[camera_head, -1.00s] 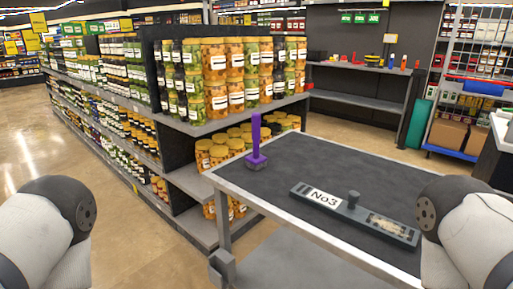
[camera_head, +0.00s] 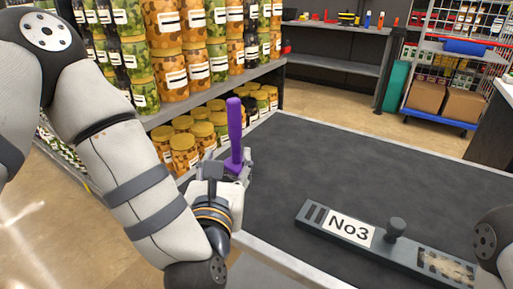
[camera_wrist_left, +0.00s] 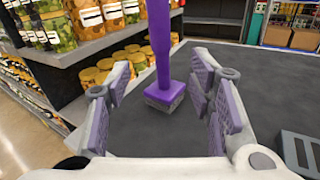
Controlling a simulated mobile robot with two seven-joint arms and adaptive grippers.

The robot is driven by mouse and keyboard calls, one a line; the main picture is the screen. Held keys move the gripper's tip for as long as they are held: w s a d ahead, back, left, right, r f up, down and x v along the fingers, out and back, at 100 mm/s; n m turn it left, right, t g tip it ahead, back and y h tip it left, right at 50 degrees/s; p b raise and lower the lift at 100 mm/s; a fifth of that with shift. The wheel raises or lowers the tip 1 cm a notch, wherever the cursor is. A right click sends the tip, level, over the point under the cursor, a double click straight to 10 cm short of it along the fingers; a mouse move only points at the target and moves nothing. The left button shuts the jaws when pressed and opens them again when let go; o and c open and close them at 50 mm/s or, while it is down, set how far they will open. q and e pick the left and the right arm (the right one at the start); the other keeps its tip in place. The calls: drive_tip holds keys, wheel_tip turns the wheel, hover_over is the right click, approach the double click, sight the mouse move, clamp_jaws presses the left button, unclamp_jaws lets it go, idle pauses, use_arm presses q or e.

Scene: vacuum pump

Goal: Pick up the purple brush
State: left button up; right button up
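The purple brush (camera_head: 234,132) stands upright on the dark cart top (camera_head: 330,165), near its left corner, handle pointing up. In the left wrist view the brush (camera_wrist_left: 161,60) stands between the two spread fingers, its square head resting on the surface. My left gripper (camera_head: 228,170) is at the brush, low over the cart edge. In the left wrist view the left gripper (camera_wrist_left: 160,95) is open, with purple pads on both sides and clear gaps to the brush. My right gripper is out of view; only part of my right arm shows at the right edge.
Shelves of jars (camera_head: 185,150) stand close behind and left of the brush. The middle of the cart top is clear.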

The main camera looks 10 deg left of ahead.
sight(233, 124)
use_arm(q)
drive_tip(key=shift+n, duration=0.5)
drive_tip(key=w, duration=0.4)
drive_tip(key=w+a+r, duration=0.1)
drive_tip(key=w, duration=0.3)
drive_tip(key=w+a+r, duration=0.1)
drive_tip(key=w, duration=0.3)
drive_tip(key=shift+w+r, duration=0.1)
drive_tip(key=shift+r, duration=0.05)
clamp_jaws()
